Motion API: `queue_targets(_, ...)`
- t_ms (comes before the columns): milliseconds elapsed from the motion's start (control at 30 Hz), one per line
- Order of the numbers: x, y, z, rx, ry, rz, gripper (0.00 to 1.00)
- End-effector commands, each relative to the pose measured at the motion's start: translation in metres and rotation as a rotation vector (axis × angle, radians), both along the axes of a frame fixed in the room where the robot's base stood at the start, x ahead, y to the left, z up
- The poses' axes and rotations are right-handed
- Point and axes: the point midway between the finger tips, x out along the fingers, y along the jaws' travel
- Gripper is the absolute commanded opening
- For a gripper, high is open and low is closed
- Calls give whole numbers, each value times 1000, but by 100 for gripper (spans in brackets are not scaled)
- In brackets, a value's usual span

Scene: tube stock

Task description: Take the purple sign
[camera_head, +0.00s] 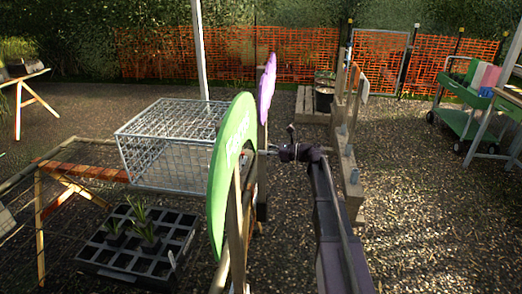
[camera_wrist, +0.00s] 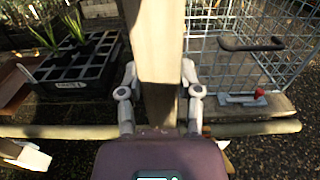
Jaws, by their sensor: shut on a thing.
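The purple sign (camera_head: 267,88) is a disc seen nearly edge-on in the head view, upright on a post behind a green sign (camera_head: 232,160). My gripper (camera_head: 266,151) reaches in from the right and meets the post below the purple disc. In the wrist view, my gripper (camera_wrist: 160,85) is shut on a pale wooden post (camera_wrist: 155,40), with one finger on each side. The purple disc is out of the wrist view. The green disc stands close in front and partly hides the purple sign.
A wire crate (camera_head: 150,188) stands left of the signs. A black cell tray (camera_head: 100,265) with seedlings lies nearer. A wooden rail (camera_wrist: 60,131) runs close by. A green cart (camera_head: 458,122) stands far right. Gravel at right is open.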

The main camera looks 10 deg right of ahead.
Motion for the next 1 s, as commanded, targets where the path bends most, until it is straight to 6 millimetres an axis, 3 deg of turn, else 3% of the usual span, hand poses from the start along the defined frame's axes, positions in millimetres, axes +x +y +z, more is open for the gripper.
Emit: queue_targets(1000,0,0,47,2,-1,-1,0)
